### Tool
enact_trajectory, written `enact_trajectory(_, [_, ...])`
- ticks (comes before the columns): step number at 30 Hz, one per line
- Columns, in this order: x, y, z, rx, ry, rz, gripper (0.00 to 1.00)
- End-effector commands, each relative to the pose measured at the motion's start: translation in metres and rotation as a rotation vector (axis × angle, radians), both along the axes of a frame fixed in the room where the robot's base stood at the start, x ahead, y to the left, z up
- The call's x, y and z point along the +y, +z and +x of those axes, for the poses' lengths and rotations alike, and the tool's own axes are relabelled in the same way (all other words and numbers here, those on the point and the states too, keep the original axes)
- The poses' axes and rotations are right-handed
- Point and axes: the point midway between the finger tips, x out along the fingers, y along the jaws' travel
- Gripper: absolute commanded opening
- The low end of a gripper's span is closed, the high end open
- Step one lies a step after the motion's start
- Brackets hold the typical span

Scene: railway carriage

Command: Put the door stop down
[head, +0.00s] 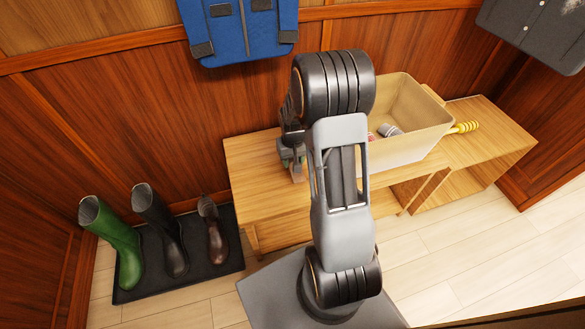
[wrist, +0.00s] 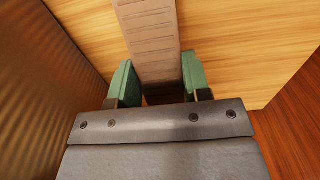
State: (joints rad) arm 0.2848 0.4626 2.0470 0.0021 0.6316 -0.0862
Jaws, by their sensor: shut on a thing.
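My gripper (head: 290,156) is over the left end of the wooden bench (head: 262,180). In the wrist view its green fingertips (wrist: 158,82) are shut on the two sides of a brown, ridged door stop (wrist: 147,40). The door stop runs away from the jaws, over pale wood. In the head view only a small brown part of the door stop (head: 297,173) shows below the fingers; my arm hides part of that area. I cannot tell whether it touches the bench top.
A cream bin (head: 420,100) with a few things in it stands on the bench, right of my arm. A yellow-handled thing (head: 464,127) lies beyond it. Boots stand on a dark tray (head: 190,275) on the floor, left. The bench's left front is clear.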

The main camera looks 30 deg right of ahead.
Motion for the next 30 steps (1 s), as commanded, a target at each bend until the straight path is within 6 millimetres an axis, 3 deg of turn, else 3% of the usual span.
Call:
enact_trajectory(10, [0.000,-0.038,0.000,0.002,0.000,0.000,0.20])
enact_trajectory(23, [0.000,-0.042,0.000,0.000,0.000,0.000,0.20])
enact_trajectory(24, [0.000,-0.041,0.000,0.000,0.000,0.000,0.48])
enact_trajectory(30, [0.000,-0.041,0.000,0.001,0.000,0.000,0.67])
